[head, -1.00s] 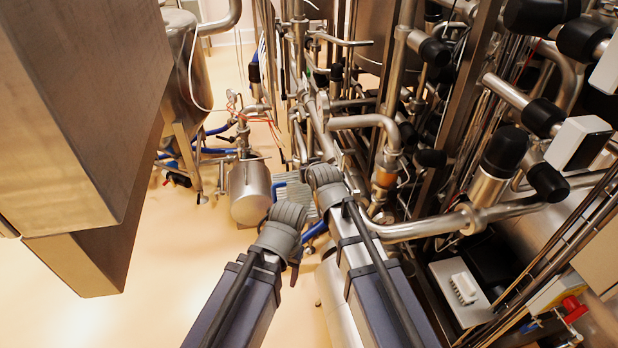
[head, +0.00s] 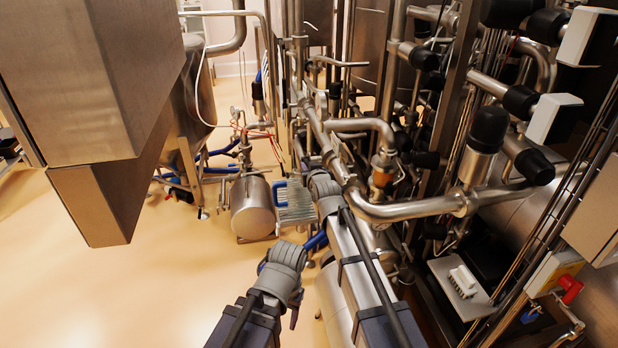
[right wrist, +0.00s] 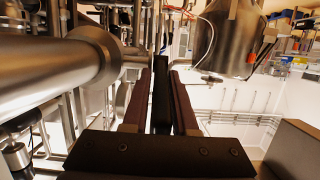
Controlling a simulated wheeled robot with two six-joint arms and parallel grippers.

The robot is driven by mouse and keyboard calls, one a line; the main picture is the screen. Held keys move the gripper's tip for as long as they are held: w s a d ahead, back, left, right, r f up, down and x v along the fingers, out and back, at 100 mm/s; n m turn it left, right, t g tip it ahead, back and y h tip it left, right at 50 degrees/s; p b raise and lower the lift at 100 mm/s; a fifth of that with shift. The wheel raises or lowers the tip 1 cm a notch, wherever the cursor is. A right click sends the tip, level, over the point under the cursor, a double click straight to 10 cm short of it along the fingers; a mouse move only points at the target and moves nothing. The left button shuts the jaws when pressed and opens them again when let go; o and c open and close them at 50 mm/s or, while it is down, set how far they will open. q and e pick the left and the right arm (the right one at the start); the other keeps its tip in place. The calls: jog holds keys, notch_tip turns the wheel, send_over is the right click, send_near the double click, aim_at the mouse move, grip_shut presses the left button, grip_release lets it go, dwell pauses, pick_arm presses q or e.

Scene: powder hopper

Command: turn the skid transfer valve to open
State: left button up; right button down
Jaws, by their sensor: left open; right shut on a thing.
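In the right wrist view my right gripper (right wrist: 161,66) is shut on a narrow dark bar (right wrist: 161,90), which stands between its two fingers. The bar may be the lever of the skid transfer valve, but I cannot tell its setting. In the head view my right forearm reaches up to the pipework, and its wrist hides the jaws and the valve. My left gripper (head: 296,309) is open and low in the head view, apart from the pipes, with its fingers mostly hidden by its wrist.
A steel drum (head: 252,207) lies beyond my left arm. Thick pipes (head: 410,211) and black-capped fittings (head: 490,128) crowd the right side. The floor (head: 150,290) at lower left is clear.

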jog(key=shift+f+t+b, duration=0.3)
jog(key=shift+f+b, duration=0.15)
jog(key=shift+b, duration=0.25)
jog(key=shift+s+f+t+y+b, duration=0.15)
jog(key=shift+f+t+b, duration=0.5)
jog(key=shift+b, duration=1.6)
jog(key=shift+s+f+t+y+b, duration=0.1)
jog(key=shift+f+t+y+b, duration=0.15)
jog(key=shift+t+b, duration=1.4)
jog(key=shift+g+b, duration=0.5)
jog(key=shift+b, duration=0.05)
jog(key=c, duration=0.7)
grip_release()
jog(key=shift+w+r, duration=0.1)
jog(key=shift+w, duration=0.05)
jog(key=v, duration=0.7)
jog(key=shift+s+b, duration=0.4)
jog(key=shift+b, duration=0.05)
jog(key=shift+d, duration=0.1)
